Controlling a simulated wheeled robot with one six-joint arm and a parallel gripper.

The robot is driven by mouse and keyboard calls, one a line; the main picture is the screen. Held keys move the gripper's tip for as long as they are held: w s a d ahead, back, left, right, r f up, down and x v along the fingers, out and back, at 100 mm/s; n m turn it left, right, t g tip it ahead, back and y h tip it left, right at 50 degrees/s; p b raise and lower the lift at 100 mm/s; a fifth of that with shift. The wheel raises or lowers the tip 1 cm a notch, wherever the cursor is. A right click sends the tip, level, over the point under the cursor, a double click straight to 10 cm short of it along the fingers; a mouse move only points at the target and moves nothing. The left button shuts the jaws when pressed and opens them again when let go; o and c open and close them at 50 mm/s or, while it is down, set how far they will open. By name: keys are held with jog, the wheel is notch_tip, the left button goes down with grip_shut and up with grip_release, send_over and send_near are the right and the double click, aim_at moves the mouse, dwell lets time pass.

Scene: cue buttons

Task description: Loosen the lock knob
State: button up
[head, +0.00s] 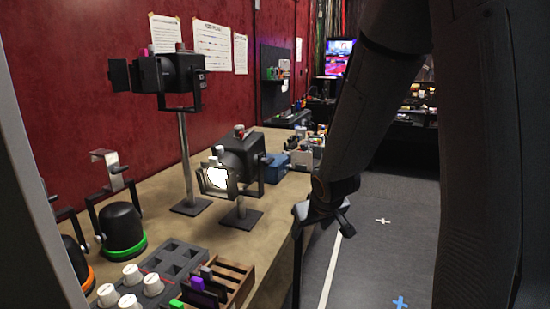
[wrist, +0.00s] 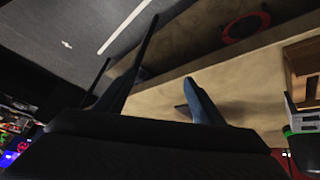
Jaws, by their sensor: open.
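Two black stage lamps stand on the wooden bench in the head view: a tall unlit lamp (head: 172,74) on a pole, and a low lit lamp (head: 238,163) with a bright white lens. Each has a small reddish-topped piece on its top, at the tall lamp (head: 180,47) and the low lamp (head: 239,130). I cannot tell whether either is the lock knob; side knobs are too small to make out. My gripper (head: 322,213) is open and empty, pointing down beside the bench's right edge, apart from both lamps. Its fingers also show in the wrist view (wrist: 163,70).
The bench (head: 160,222) carries a grey panel with white knobs (head: 131,273), a wooden slotted box (head: 232,281), dark domed lamps with coloured rings (head: 122,228) and a blue case (head: 276,166). Grey floor (head: 385,240) lies open to the right.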

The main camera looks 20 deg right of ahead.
jog(key=w+d+r+n+t+y, duration=0.2)
jog(key=w+r+t, duration=0.25)
jog(key=w, duration=0.65)
jog(key=n+y+p, duration=0.4)
jog(key=n+y, duration=0.4)
jog(key=y, duration=0.6)
send_near(272, 161)
jog(key=a, duration=0.1)
jog(key=shift+g+h, duration=0.25)
jog(key=shift+h, duration=0.05)
jog(key=x, duration=0.2)
jog(key=p+x, duration=0.1)
jog(key=x, duration=0.2)
jog(key=p+x, duration=0.1)
jog(key=x, duration=0.2)
jog(key=shift+w+d+r, duration=0.1)
jog(key=shift+w+r, duration=0.1)
jog(key=shift+r, duration=0.2)
jog(key=c, duration=1)
jog(key=shift+c, duration=0.2)
